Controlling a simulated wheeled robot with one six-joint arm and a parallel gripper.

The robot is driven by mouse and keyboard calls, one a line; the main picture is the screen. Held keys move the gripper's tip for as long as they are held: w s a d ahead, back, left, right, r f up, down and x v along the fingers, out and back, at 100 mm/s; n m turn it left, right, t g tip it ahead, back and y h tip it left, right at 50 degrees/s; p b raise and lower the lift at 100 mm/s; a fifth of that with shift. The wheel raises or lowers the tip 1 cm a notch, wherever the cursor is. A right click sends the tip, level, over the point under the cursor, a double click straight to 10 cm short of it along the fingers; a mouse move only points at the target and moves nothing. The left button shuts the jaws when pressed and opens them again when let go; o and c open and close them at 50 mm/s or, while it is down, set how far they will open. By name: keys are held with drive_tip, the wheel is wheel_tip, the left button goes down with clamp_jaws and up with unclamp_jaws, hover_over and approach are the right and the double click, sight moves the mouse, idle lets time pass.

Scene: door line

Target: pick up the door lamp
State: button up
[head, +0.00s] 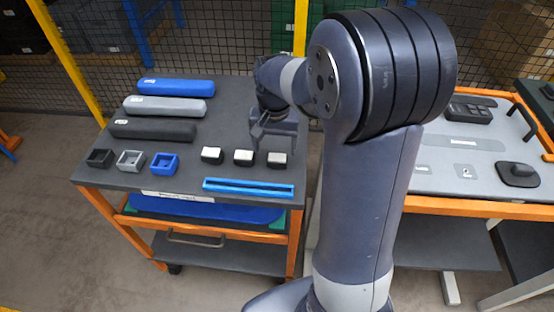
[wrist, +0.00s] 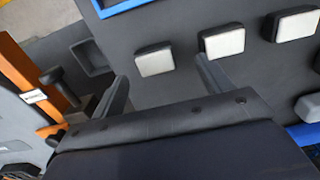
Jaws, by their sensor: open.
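Three small dark blocks with white tops stand in a row on the dark cart top: a left one (head: 212,155), a middle one (head: 243,157) and a right one (head: 277,159). They look like lamps, but I cannot tell which is the door lamp. My gripper (head: 272,143) is open over the cart, by the right block. In the wrist view its fingers (wrist: 161,70) point towards a white-topped block (wrist: 154,60), with another (wrist: 223,40) near the right fingertip. My arm hides part of the cart's right side.
Blue (head: 176,87), grey (head: 165,107) and black (head: 153,129) bars lie at the back left. Black (head: 100,158), grey (head: 130,160) and blue (head: 164,164) square holders stand at front left. A blue rail (head: 248,187) lies at the front edge. Another table (head: 450,182) is at right.

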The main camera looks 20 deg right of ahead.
sight(277, 157)
drive_tip(key=f, duration=0.5)
drive_tip(key=shift+s+d, duration=0.1)
drive_tip(key=shift+d, duration=0.2)
drive_tip(key=shift+c, duration=0.5)
drive_tip(key=shift+r, duration=0.1)
drive_tip(key=c, duration=0.9)
drive_tip(key=shift+c, duration=0.2)
wheel_tip(277, 157, up, 10)
drive_tip(key=o, duration=0.4)
drive_tip(key=c, duration=0.5)
